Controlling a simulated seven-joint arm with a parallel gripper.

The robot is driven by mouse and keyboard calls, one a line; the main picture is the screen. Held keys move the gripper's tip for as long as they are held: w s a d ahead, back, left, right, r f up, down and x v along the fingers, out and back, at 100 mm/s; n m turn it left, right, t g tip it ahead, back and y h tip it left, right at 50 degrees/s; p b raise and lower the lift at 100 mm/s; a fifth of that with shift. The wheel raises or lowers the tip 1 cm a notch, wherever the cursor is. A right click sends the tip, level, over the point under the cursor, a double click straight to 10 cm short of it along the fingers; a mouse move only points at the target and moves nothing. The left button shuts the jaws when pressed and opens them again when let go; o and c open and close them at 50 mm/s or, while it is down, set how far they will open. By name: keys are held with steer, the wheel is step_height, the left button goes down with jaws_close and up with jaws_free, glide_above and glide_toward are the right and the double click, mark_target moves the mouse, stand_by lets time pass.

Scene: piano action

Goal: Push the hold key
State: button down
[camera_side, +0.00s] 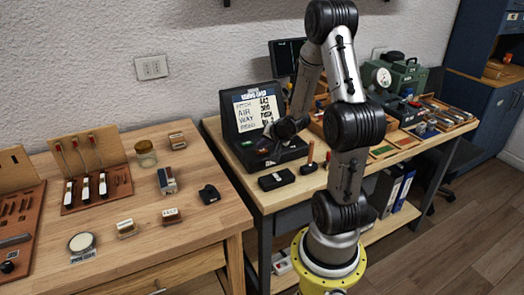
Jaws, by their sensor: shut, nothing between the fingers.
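A black open case (238,147) stands on the right-hand bench. Its raised lid carries a white panel (256,112) with lines of dark lettering, and its lower part holds a dark control face with small coloured spots. My gripper (270,147) is shut and empty, and it points down at the control face from the right. The gap between the fingertips and the face is too small to judge. The hold key cannot be made out; the keys are tiny here and partly behind my gripper.
A small black box (276,179) and an upright wooden-handled tool (310,158) stand in front of the case. A dark monitor (286,57) is behind it. The left bench (210,225) carries piano action parts, a jar (146,154) and small blocks.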

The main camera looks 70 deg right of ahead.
steer(key=shift+f, duration=0.35)
steer(key=shift+r, duration=0.45)
step_height(320, 180, up, 6)
stand_by(0.9)
steer(key=shift+w+a, duration=0.1)
